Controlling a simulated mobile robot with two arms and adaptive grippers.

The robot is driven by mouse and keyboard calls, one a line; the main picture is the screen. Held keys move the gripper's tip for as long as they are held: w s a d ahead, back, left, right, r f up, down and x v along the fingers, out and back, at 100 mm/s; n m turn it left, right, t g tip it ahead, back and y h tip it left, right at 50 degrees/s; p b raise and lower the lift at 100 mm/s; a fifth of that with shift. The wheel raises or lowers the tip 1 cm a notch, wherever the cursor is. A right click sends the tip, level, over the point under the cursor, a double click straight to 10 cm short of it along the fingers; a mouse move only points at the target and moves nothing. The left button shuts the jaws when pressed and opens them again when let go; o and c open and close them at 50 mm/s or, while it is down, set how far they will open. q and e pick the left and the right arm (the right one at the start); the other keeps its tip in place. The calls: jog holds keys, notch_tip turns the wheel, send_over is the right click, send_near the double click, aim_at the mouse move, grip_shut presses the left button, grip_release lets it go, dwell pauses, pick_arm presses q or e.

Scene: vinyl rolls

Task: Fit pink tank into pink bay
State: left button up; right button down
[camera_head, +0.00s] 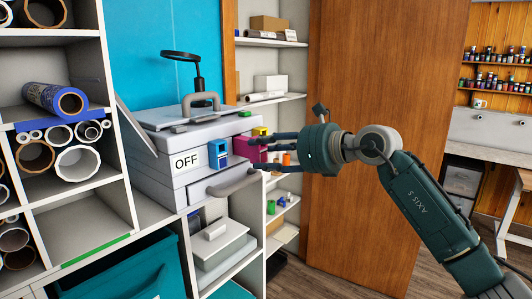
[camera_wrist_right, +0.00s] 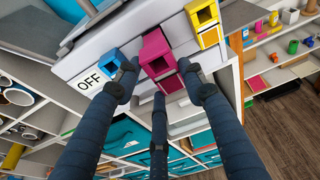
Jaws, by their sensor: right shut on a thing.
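The pink tank (camera_head: 240,151) is at the front of the grey printer (camera_head: 165,150), between a blue tank (camera_head: 218,154) and a yellow tank (camera_head: 260,131). In the right wrist view the pink tank (camera_wrist_right: 156,52) lies between the fingers of my right gripper (camera_wrist_right: 158,80), which is shut on it. In the head view my right gripper (camera_head: 259,153) reaches in from the right. The pink bay behind the tank is mostly hidden, so I cannot tell how deep the tank sits. My left gripper is not in view.
The printer stands on a white shelf unit and bears an "OFF" label (camera_head: 187,160). A grey handle (camera_head: 230,184) juts out below the tanks. Vinyl rolls (camera_head: 55,98) fill the left shelves. A wooden door (camera_head: 380,70) stands behind my right arm.

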aim_at(254, 147)
jog(key=shift+w+a+p, duration=0.4)
jog(key=shift+w+a, duration=0.2)
jog(key=shift+a, duration=0.2)
jog(key=shift+w+a+p, duration=0.45)
jog(key=shift+w+a, duration=0.1)
jog(key=shift+a, duration=0.3)
jog(key=shift+w+a+p, duration=0.4)
jog(key=shift+w+a, duration=0.2)
jog(key=shift+a, duration=0.2)
dwell(1.9)
dwell(0.3)
dwell(0.3)
jog(key=shift+c, duration=2.4)
grip_release()
jog(key=shift+d, duration=0.15)
jog(key=shift+s+d+r+b, duration=0.1)
jog(key=shift+s+d+b, duration=0.25)
jog(key=shift+b, duration=0.1)
jog(key=shift+b+v, duration=1.15)
jog(key=shift+v, duration=1.75)
